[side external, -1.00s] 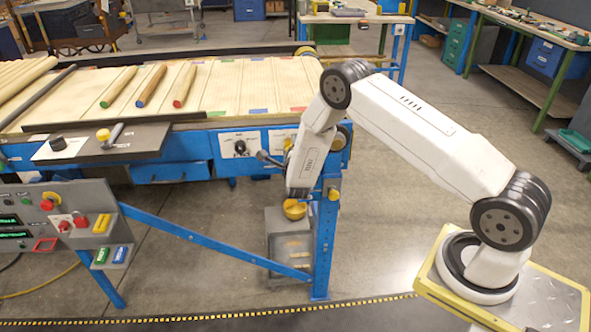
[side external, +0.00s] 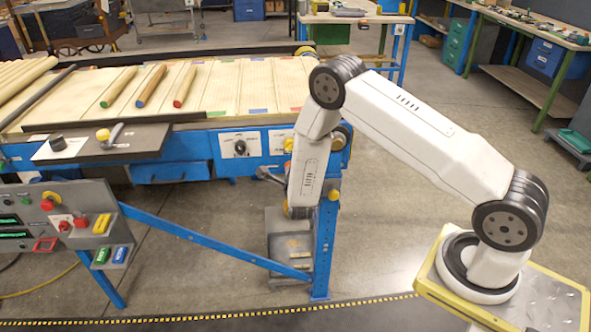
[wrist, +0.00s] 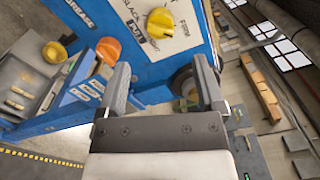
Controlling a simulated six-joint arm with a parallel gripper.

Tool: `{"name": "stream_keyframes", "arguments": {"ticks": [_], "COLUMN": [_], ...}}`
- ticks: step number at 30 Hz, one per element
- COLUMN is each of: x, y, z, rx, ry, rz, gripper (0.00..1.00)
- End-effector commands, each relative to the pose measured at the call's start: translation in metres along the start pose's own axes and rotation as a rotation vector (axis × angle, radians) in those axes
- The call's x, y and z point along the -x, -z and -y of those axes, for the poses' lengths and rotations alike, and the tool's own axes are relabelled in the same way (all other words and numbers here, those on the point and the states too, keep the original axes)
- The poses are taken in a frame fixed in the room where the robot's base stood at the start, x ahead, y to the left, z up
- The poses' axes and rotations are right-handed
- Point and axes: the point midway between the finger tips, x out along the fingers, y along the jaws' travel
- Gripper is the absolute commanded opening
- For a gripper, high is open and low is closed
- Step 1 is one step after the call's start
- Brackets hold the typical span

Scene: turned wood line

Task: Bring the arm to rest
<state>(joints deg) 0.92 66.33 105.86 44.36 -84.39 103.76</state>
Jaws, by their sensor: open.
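My gripper (wrist: 162,70) is open and empty in the wrist view, its two grey fingers apart in front of a blue panel (wrist: 140,55) with a yellow knob (wrist: 160,21). No contact with the panel can be made out. In the side external view my gripper (side external: 268,174) shows small and dark, left of my wrist, beside the near right end of the blue-framed conveyor (side external: 180,148). My arm is bent, its forearm hanging down from a high elbow. Its fingers are too small there to tell apart.
Three turned rods with green (side external: 118,87), blue (side external: 151,86) and red (side external: 185,85) ends lie on the slatted conveyor bed. A blue post (side external: 325,245) stands close by my wrist. An orange knob (wrist: 109,50) sits left of my fingers. Open floor lies between post and base.

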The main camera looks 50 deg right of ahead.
Motion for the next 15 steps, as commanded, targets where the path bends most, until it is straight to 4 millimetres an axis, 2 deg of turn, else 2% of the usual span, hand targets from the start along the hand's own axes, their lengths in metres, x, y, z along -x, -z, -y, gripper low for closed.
{"name": "stream_keyframes", "arguments": {"ticks": [8, 15], "x": [-0.001, 0.004], "y": [-0.007, -0.031], "z": [0.003, 0.012], "rx": [0.041, 0.225], "ry": [-0.044, -0.212], "rz": [0.015, 0.091], "gripper": [0.87, 0.87]}}
